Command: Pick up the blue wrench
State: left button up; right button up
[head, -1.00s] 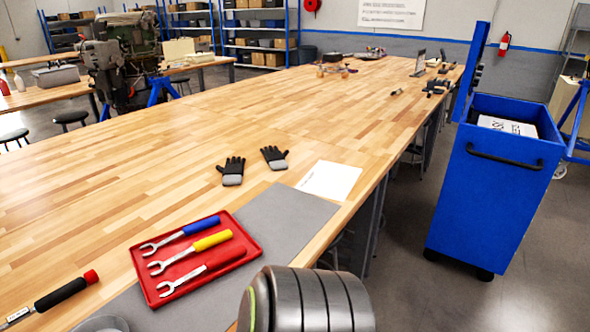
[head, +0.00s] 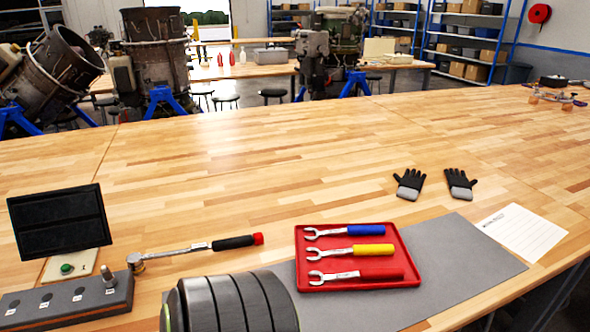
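The blue wrench (head: 366,230) lies in a red tray (head: 410,278), the farthest of three wrenches. Its blue handle is on the right and its silver open jaw is on the left. The yellow wrench (head: 366,250) lies in the middle and the red wrench (head: 378,274) lies nearest. All three lie roughly parallel, apart from each other. The tray rests on a grey mat (head: 465,245) on the wooden table. Neither of my grippers is in view. A dark ribbed round part, probably of my arm, covers the front edge left of the tray.
A torque wrench (head: 215,245) with a red end lies left of the tray. A black screen (head: 60,222) and a grey socket block (head: 68,303) stand at the far left. Black gloves (head: 410,184) and a white sheet (head: 522,232) lie to the right. The table's middle is clear.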

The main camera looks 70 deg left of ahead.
aim_at(352, 230)
jog(key=u, duration=1.6)
jog(key=l+u, duration=0.2)
jog(key=i+l+u, duration=0.15)
jog(key=l, duration=0.35)
jog(key=i+l+u, duration=0.15)
jog(key=l, duration=0.35)
jog(key=i+l+u, duration=0.1)
jog(key=l, duration=0.4)
